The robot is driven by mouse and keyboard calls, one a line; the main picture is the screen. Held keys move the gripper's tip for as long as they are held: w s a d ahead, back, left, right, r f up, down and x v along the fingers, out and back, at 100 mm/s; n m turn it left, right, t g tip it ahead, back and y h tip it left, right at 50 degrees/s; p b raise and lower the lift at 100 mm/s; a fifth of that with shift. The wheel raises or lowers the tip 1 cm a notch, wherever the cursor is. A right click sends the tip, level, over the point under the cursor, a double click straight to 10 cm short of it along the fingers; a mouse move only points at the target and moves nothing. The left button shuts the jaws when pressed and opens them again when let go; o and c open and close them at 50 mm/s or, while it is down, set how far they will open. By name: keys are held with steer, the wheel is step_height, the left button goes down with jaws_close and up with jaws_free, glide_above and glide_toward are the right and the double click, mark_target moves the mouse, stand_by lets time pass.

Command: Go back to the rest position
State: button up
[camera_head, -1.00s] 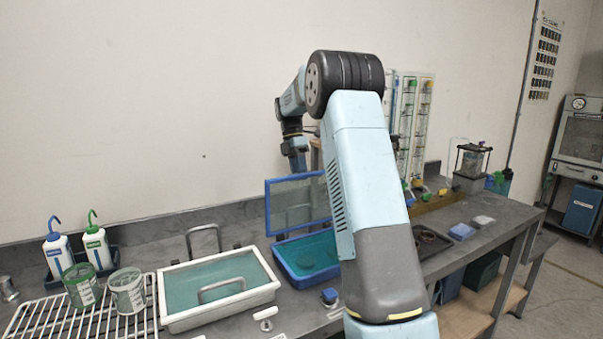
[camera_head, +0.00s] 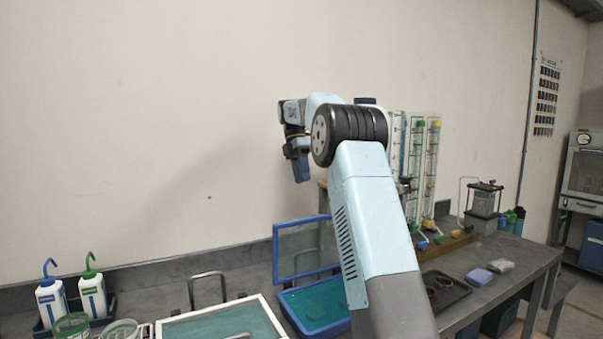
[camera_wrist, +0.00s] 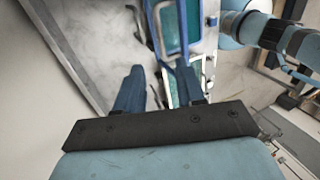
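My gripper (camera_head: 300,168) hangs above the bench and in front of the wall, pointing down, clear of the blue-framed screen below it. In the wrist view its two blue fingers (camera_wrist: 158,80) stand apart with nothing between them. My folded arm crosses the middle of the head view and hides part of the bench.
A blue tray (camera_head: 288,309) with a raised blue-framed screen (camera_head: 305,250) stands under the arm. A white-framed tray (camera_head: 190,322) and two wash bottles (camera_head: 51,303) (camera_head: 93,297) are at left. A tube rack (camera_head: 430,180) stands close behind the arm. The wall above is clear.

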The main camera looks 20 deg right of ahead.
steer(key=shift+w+a+r, duration=0.1)
steer(key=shift+r, duration=0.2)
steer(key=s+a+r+m+t, duration=0.1)
steer(key=s+a+m+t, duration=0.15)
steer(key=s, duration=0.45)
steer(key=s+a+r+m+t, duration=0.1)
steer(key=s+a+r+m, duration=0.2)
steer(key=s, duration=0.5)
steer(key=s+a+m+t, duration=0.2)
steer(key=s+m, duration=0.2)
steer(key=s, duration=0.3)
steer(key=s+a+f+m+t, duration=0.1)
steer(key=s+f+m, duration=0.4)
steer(key=s, duration=0.6)
steer(key=s+a+f+m+t, duration=0.2)
steer(key=s+f+m+t, duration=0.1)
steer(key=s+f, duration=0.4)
steer(key=s+m, duration=0.1)
steer(key=s, duration=0.2)
steer(key=shift+s+a+f+m, duration=0.15)
steer(key=shift+s+f+m, duration=0.2)
steer(key=shift+f, duration=0.05)
